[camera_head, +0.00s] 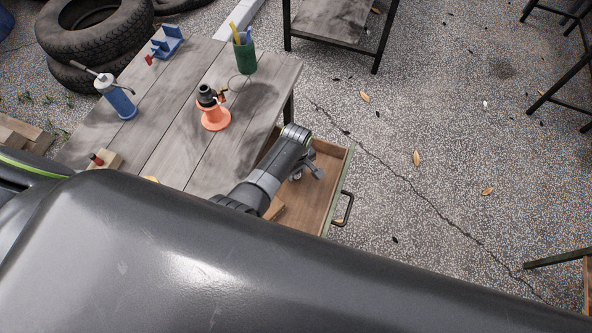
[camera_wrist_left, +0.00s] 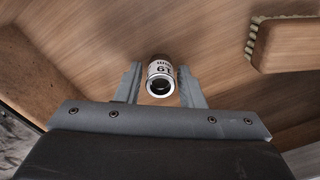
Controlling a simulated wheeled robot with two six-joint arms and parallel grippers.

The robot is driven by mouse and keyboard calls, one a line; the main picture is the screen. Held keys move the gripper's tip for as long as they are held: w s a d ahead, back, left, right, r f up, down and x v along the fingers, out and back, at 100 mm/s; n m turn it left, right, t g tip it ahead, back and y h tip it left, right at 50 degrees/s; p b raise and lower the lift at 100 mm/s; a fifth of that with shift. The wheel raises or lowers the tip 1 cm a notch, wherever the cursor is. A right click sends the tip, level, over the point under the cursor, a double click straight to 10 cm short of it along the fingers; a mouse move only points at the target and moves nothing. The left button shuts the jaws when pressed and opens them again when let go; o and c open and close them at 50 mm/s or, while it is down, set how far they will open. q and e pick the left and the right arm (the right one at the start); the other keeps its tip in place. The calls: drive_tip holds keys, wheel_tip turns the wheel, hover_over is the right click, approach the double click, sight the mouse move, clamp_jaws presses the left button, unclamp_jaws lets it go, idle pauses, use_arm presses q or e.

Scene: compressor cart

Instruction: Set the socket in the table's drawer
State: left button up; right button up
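The socket (camera_wrist_left: 160,76) is a small silvery cylinder with a white marked band. It shows in the left wrist view between my left gripper's fingertips (camera_wrist_left: 160,72), with a narrow gap visible on each side. My left gripper (camera_head: 310,174) is open and reaches down into the table's drawer (camera_head: 341,186), which is pulled out and has a wooden inside. The drawer's wooden floor (camera_wrist_left: 95,40) lies behind the socket; I cannot tell whether the socket touches it. In the head view my arm hides the socket. My right gripper is not in view.
A wooden block with a ridged edge (camera_wrist_left: 285,42) lies in the drawer. On the table (camera_head: 185,130) stand an orange funnel-shaped stand (camera_head: 215,119), a green pen cup (camera_head: 245,58), a blue pump bottle (camera_head: 118,101) and a blue holder (camera_head: 167,42). Open floor lies to the right.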

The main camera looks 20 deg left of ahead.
use_arm(q)
drive_tip(key=shift+o, duration=0.8)
drive_tip(key=shift+r, duration=0.55)
wheel_tip(320, 180, up, 11)
drive_tip(key=p, duration=0.1)
drive_tip(key=shift+r+p, duration=0.15)
drive_tip(key=shift+p, duration=0.15)
